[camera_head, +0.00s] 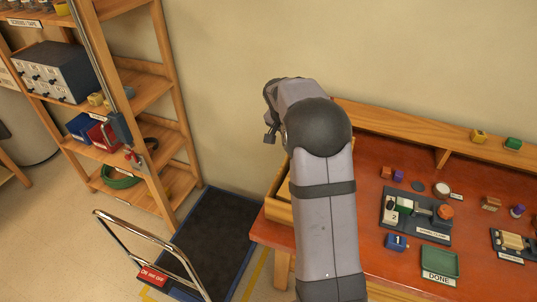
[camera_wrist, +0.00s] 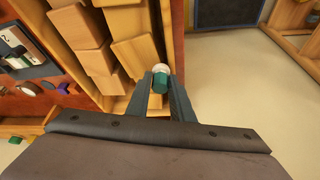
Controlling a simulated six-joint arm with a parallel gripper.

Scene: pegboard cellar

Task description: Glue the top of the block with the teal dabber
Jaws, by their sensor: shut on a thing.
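In the wrist view my gripper (camera_wrist: 160,88) is shut on a teal dabber (camera_wrist: 160,82) with a pale end, above the edge of a wooden crate. In the head view the gripper and dabber are hidden behind my arm. A block with a white face marked 2 (camera_head: 391,203) and a green part (camera_head: 405,205) sits in a dark clamp fixture (camera_head: 425,224) on the red-brown table. It also shows at the left of the wrist view (camera_wrist: 12,40). A blue block marked 1 (camera_head: 396,242) lies in front of the fixture. My gripper is well apart from both.
The crate (camera_wrist: 100,12) holds several wooden blocks (camera_wrist: 90,28). A green DONE tray (camera_head: 440,261), a white round pot (camera_head: 441,189), a purple item (camera_head: 517,211) and another fixture (camera_head: 512,243) share the table. A ledge (camera_head: 400,123) runs behind. Left are shelves (camera_head: 150,90) and a trolley (camera_head: 215,235).

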